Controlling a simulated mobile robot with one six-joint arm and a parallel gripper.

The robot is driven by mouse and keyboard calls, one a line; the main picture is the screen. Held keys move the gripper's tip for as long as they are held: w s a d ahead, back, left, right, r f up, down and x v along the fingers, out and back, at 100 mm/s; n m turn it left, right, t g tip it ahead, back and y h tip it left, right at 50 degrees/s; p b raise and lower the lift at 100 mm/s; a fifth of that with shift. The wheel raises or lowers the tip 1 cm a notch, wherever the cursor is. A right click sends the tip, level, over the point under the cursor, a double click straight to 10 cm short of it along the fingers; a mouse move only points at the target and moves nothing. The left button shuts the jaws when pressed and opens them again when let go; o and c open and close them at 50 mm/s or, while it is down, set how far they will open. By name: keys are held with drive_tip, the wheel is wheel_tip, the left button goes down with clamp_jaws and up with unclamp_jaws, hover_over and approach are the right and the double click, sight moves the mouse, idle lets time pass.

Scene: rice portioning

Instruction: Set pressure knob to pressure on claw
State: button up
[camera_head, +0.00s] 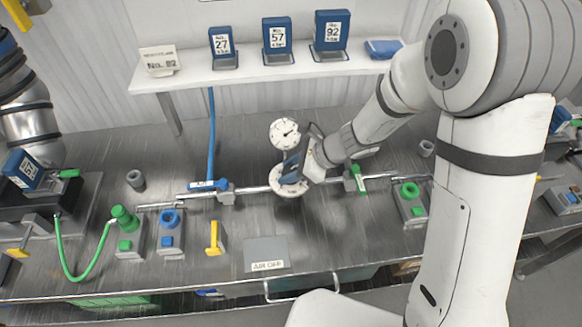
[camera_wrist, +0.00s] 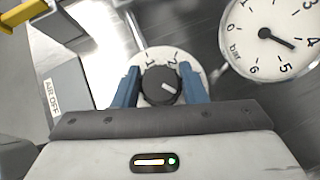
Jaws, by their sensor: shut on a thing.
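In the head view the gauge (camera_head: 284,133) stands behind my gripper (camera_head: 293,178), which largely hides the knob. Blue claws labelled 27 (camera_head: 223,46), 57 (camera_head: 277,40) and 92 (camera_head: 332,33) stand on the shelf; their small print is unreadable.
A card reading No. 82 (camera_head: 160,60) lies on the white shelf (camera_head: 240,75). An AIR OFF plate (camera_head: 266,254), a yellow lever (camera_head: 213,240) and blue and green fittings lie in front of the metal pipe. A blue hose (camera_head: 211,130) rises behind it.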

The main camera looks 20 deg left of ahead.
drive_tip(key=n+g, duration=0.2)
drive_tip(key=n+g+h+p, duration=0.1)
drive_tip(key=n+g, duration=0.1)
drive_tip(key=n, duration=0.1)
drive_tip(key=shift+w+r+n+h, duration=0.15)
drive_tip(key=shift+n+h, duration=0.15)
drive_tip(key=n+g+h, duration=0.1)
drive_tip(key=n, duration=0.1)
drive_tip(key=n+g+h, duration=0.1)
drive_tip(key=n, duration=0.1)
drive_tip(key=shift+n+h+p, duration=0.35)
drive_tip(key=shift+n+h, duration=0.05)
drive_tip(key=shift+g, duration=0.3)
drive_tip(key=o, duration=1)
drive_tip(key=shift+c, duration=0.2)
drive_tip(key=b+v, duration=0.1)
drive_tip(key=v, duration=0.6)
drive_tip(key=shift+w+r, duration=0.2)
drive_tip(key=shift+r, duration=0.05)
drive_tip(key=shift+d, duration=0.1)
